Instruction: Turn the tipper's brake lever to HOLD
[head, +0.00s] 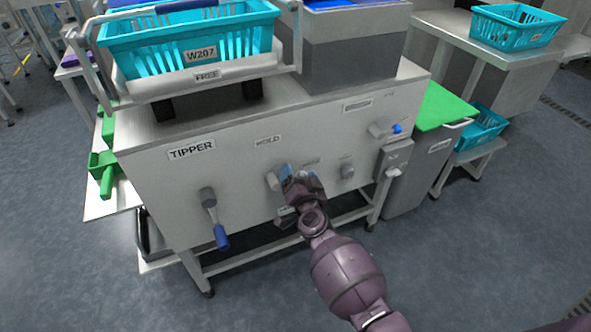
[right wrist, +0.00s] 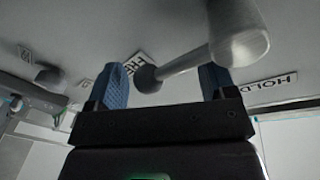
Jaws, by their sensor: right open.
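The tipper (head: 230,150) is a grey cabinet with a TIPPER label. Its brake lever shows in the head view as a grey hub (head: 272,181), with the rest hidden behind my right gripper (head: 300,185). In the right wrist view the brake lever (right wrist: 180,67) runs from its hub to a dark rounded tip, pointing towards the FREE label (right wrist: 134,62). The HOLD label (right wrist: 270,88) lies on the other side. My right gripper is open, and the lever tip appears between its blue-padded fingers; contact cannot be told. My left gripper is not in view.
A blue-handled lever (head: 215,220) hangs left of the brake lever. A grey knob (head: 347,171) and a blue knob (head: 397,128) sit to the right. A teal crate (head: 150,50) marked W207 rests on top. A green-lidded bin (head: 410,165) stands at the right.

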